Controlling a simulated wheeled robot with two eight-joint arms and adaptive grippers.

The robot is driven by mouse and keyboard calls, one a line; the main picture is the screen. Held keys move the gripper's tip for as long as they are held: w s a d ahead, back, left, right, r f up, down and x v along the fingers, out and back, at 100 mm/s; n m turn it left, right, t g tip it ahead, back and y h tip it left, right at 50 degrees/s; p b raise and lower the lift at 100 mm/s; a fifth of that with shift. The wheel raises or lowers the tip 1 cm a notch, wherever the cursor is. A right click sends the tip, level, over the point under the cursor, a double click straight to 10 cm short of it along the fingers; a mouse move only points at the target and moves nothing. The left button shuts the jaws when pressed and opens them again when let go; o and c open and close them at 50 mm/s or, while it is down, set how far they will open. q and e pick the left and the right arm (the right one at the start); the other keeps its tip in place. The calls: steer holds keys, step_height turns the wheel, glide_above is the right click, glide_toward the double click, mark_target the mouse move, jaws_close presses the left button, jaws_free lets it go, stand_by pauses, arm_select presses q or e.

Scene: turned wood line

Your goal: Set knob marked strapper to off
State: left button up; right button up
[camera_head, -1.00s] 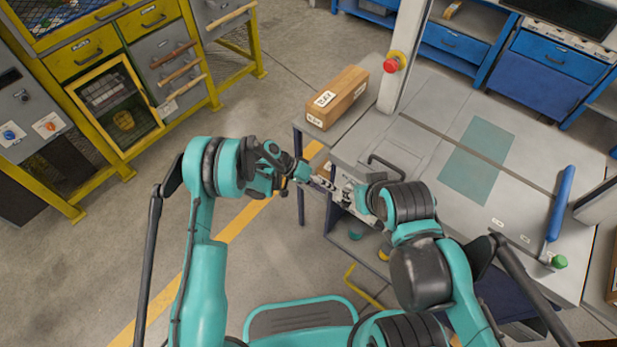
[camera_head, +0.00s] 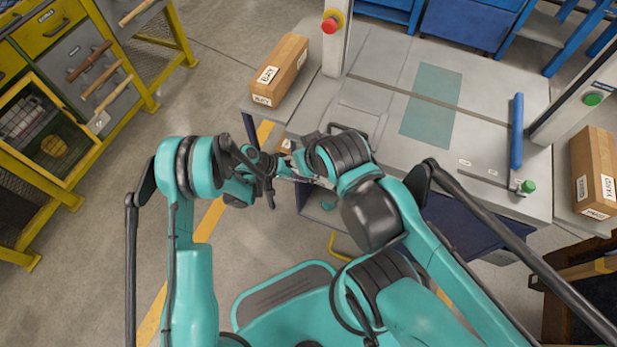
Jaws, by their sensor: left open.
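No knob with a readable strapper label shows. The grey strapping-type machine table (camera_head: 370,97) stands ahead, with small white labels too small to read near its front right edge. A green knob-like part (camera_head: 528,186) sits at the lower end of a blue bar on that table. My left gripper (camera_head: 268,172) is open, with dark fingers, in front of the table's left front corner. My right gripper (camera_head: 298,172) points left beside it, partly hidden by its own wrist; its jaws cannot be made out. I cannot tell whether the two grippers touch.
A red button (camera_head: 331,24) is on the post at the table's back left, and a green button (camera_head: 593,98) is on the right post. Cardboard boxes stand left (camera_head: 280,70) and right (camera_head: 594,172) of the table. A yellow-framed cabinet (camera_head: 60,175) is at left; open floor lies between.

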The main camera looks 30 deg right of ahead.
arm_select(q)
steer(key=c, duration=1.2)
steer(key=shift+o, duration=0.2)
steer(key=shift+w+a+f+n+g+h, duration=0.15)
steer(key=shift+n+g+h, duration=0.15)
steer(key=shift+g+h, duration=0.55)
steer(key=shift+f+n+g+h, duration=0.15)
steer(key=shift+n+g+h, duration=0.15)
steer(key=shift+g+h, duration=0.55)
steer(key=o, duration=1.2)
steer(key=shift+c, duration=0.2)
